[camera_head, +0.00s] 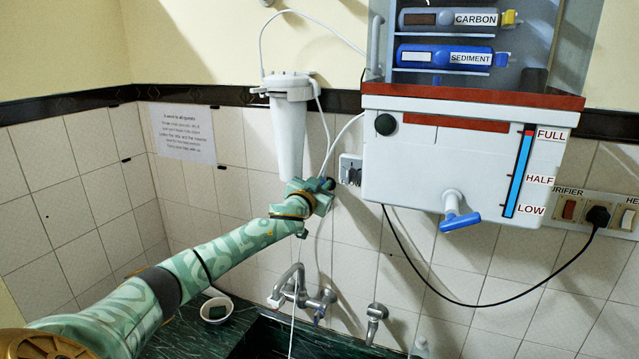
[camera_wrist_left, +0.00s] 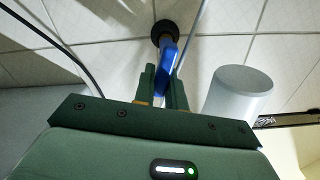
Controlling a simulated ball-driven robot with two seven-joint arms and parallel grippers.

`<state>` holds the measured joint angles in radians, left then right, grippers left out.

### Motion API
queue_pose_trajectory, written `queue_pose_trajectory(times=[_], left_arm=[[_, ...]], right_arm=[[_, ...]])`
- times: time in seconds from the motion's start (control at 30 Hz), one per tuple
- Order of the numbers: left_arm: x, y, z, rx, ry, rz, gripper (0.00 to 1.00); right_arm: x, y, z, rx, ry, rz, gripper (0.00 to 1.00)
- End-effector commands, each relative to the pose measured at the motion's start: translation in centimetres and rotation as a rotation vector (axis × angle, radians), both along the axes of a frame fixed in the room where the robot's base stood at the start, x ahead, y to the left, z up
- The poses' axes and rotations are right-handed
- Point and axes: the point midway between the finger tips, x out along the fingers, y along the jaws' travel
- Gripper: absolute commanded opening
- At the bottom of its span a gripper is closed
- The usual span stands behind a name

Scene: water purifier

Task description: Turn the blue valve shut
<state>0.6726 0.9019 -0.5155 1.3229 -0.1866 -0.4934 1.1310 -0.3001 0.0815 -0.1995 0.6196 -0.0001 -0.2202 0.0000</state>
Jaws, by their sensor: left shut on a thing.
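The blue valve (camera_wrist_left: 167,58) shows in the left wrist view as a blue handle on a dark round mount against the tiled wall. My left gripper (camera_wrist_left: 163,80) has its two dark green fingers on either side of the handle and is shut on it. In the head view my left gripper (camera_head: 324,186) is at the wall, below and right of the white filter housing (camera_head: 291,135). It hides most of the valve there, so I cannot tell the handle's exact angle. My right gripper is in neither view.
The white purifier tank (camera_head: 440,165) with a blue-handled tap (camera_head: 460,220) hangs to the right. A socket (camera_head: 350,170) and thin tubes are close to the gripper. Below are a metal faucet (camera_head: 292,285), a dark sink and a small white bowl (camera_head: 217,309).

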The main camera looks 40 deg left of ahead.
Motion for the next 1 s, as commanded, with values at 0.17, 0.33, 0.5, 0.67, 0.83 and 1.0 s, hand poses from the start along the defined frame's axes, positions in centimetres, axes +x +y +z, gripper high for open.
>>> queue_pose_trajectory(times=[0.17,0.33,0.5,0.67,0.83,1.0], left_arm=[[0.2,-0.6,-0.1,0.154,0.05,-0.001,0.0],[0.3,-1.0,-0.4,0.309,0.099,0.0,0.0],[0.4,-1.3,-0.8,0.465,0.149,0.0,0.0],[0.5,-1.6,-1.2,0.611,0.195,0.0,0.0],[0.6,-2.0,-1.6,0.764,0.243,-0.001,0.0],[0.7,-2.1,-2.1,0.911,0.29,-0.001,0.0]], right_arm=[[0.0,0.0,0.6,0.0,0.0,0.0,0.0],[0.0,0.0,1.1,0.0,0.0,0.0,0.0],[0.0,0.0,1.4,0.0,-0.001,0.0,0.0],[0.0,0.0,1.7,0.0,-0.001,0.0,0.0],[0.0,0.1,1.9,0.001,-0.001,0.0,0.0],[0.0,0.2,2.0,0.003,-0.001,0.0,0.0]])
